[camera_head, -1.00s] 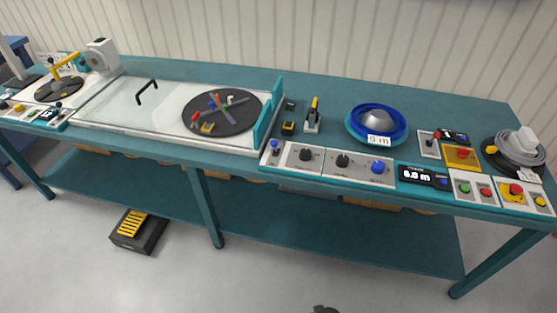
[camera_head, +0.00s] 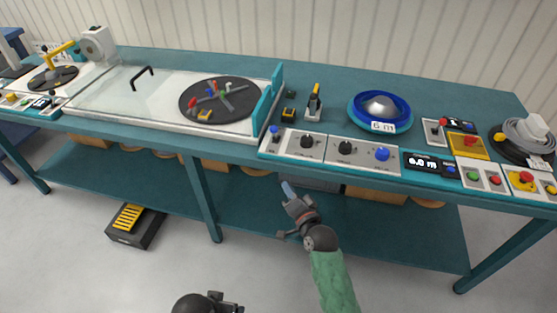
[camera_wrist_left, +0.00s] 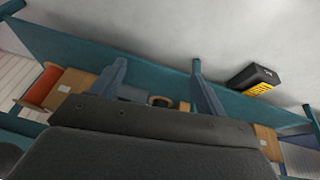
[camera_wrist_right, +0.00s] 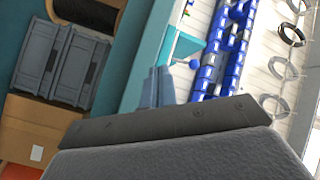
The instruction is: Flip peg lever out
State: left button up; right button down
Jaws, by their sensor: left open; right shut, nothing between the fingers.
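A black disc (camera_head: 188,112) with a grey cross-shaped frame (camera_head: 239,88) on it sits in the white-rimmed station at the left centre of the bench in the head view. Small red, green and blue parts and a yellow block (camera_head: 205,115) are on it. Which part is the peg lever is too small to tell. My right gripper (camera_head: 286,187) is shut and empty, in front of the bench and below its front edge. My left gripper shows only partly at the bottom of the head view. In the left wrist view my left gripper (camera_wrist_left: 157,72) is open and empty.
A clear panel (camera_head: 115,95) with a black handle (camera_head: 141,72) lies left of the disc. A teal upright (camera_head: 268,103) stands right of it. Control panels (camera_head: 330,150) line the front edge. A lower shelf (camera_head: 255,215) runs underneath.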

pick_arm(q)
jog(key=s, duration=0.1)
jog(key=s+r+g, duration=0.2)
jog(key=s, duration=0.1)
jog(key=shift+a+r, duration=0.25)
jog(key=shift+a, duration=0.15)
pick_arm(e)
notch_tip(320, 180, up, 6)
jog(key=d+m+t, duration=0.1)
jog(key=m+t, duration=0.1)
jog(key=m, duration=0.4)
jog(key=shift+s+d+r+t, duration=0.15)
jog(key=shift+d+t, duration=0.15)
jog(key=shift+t, duration=0.1)
jog(key=p, duration=0.4)
send_near(275, 132)
jog(key=x, duration=0.6)
pick_arm(q)
jog(key=a+x, duration=0.2)
jog(key=x, duration=1)
jog(key=shift+a+f+g+y, duration=0.3)
jog(key=shift+f+y, duration=0.1)
jog(key=shift+f, duration=0.05)
pick_arm(e)
jog(key=shift+w+a, duration=0.15)
jog(key=shift+w, duration=0.25)
pick_arm(q)
jog(key=shift+r, duration=0.1)
